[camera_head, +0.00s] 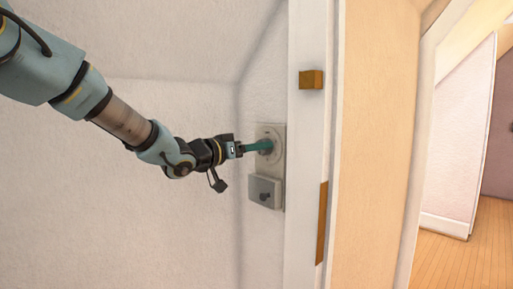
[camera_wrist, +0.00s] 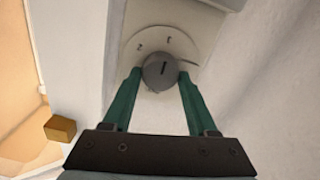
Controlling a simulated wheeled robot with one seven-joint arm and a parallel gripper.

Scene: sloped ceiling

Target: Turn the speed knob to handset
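The speed knob is a round grey knob (camera_wrist: 161,71) with a dark pointer line, on a pale round dial (camera_wrist: 181,42) with small marks. In the wrist view the two green fingers of my gripper (camera_wrist: 160,80) stand on either side of the knob, close to its edges. Whether both fingertips touch it is not clear. In the head view my gripper (camera_head: 258,147) reaches the upper plate (camera_head: 277,131) on the wall, and its fingers hide most of the knob. The marks on the dial are too small to read surely.
A second grey box with a small dark knob (camera_head: 264,191) sits just below the dial. A white door frame (camera_head: 301,130) with brass-coloured pieces (camera_head: 311,79) stands close to the right. Open floor (camera_head: 470,250) shows through the doorway at the far right.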

